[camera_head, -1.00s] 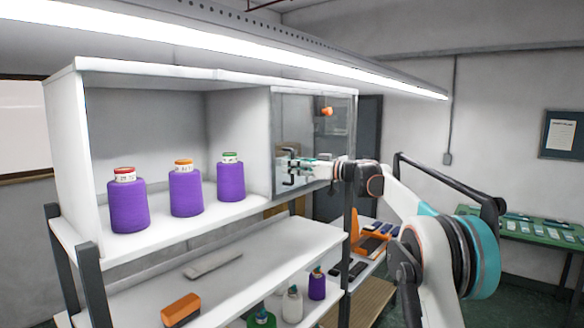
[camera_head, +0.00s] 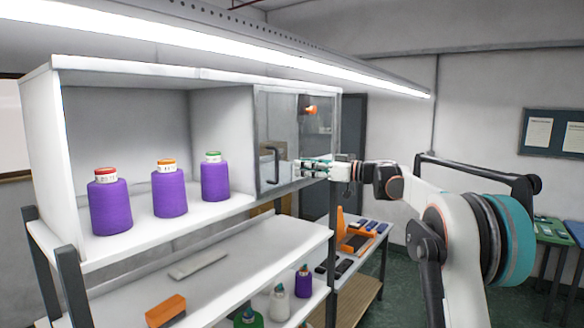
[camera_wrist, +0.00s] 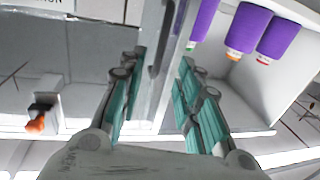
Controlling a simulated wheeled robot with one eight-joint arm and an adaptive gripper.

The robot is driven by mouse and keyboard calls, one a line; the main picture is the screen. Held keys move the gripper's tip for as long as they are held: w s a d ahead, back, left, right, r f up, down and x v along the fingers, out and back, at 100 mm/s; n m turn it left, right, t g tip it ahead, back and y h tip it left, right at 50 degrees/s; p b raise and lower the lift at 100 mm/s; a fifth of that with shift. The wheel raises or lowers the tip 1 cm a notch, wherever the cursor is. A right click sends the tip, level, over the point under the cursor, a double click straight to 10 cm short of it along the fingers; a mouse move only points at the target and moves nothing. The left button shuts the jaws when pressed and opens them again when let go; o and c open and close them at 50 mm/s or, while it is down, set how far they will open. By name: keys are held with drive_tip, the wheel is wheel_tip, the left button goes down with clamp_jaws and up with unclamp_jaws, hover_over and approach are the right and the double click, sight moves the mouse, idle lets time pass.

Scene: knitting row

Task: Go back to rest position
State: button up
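My gripper (camera_head: 303,168) is held out level in front of the glass-fronted cabinet door (camera_head: 292,128), to the right of its dark bar handle (camera_head: 270,164). In the wrist view, the two teal-padded fingers of my gripper (camera_wrist: 161,72) stand apart with nothing held between them. A gap shows between the fingertips and the handle in the head view. The door looks closed. My arm reaches in from the right with its elbow bent.
Purple yarn cones (camera_head: 169,195) stand in the open compartment on the left. Below, a shelf (camera_head: 235,255) bears an orange block (camera_head: 166,311). An orange knob (camera_head: 310,110) sits near the door's top right. A green table (camera_head: 552,232) stands at the right. Floor shows between.

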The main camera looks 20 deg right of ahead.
drive_tip(key=shift+v, duration=0.85)
drive_tip(key=s+a+f+m+g+h+b, duration=0.1)
drive_tip(key=s+a+f+h+b, duration=0.1)
drive_tip(key=s+a+f+b, duration=0.45)
drive_tip(key=s+a+f+m+g+h+b, duration=0.1)
drive_tip(key=s+a+f+g+h+b, duration=0.2)
drive_tip(key=s+f+b, duration=0.65)
drive_tip(key=s+a+f+m+h+b, duration=0.2)
drive_tip(key=s+a+f+b, duration=0.5)
drive_tip(key=f, duration=0.5)
drive_tip(key=s+d+f+m+h+b, duration=0.2)
drive_tip(key=s+f+m+h+b, duration=0.1)
drive_tip(key=s+f, duration=1.1)
drive_tip(key=s+d+f+m+h+b, duration=0.1)
drive_tip(key=s+f+b, duration=0.4)
drive_tip(key=s+f, duration=0.9)
wheel_tip(320, 180, down, 2)
drive_tip(key=m+h, duration=0.1)
drive_tip(key=h, duration=0.1)
drive_tip(key=shift+d+f+m+g+h+b, duration=0.25)
drive_tip(key=shift+d+m+g+h+b, duration=0.05)
drive_tip(key=shift+d+m+b, duration=0.1)
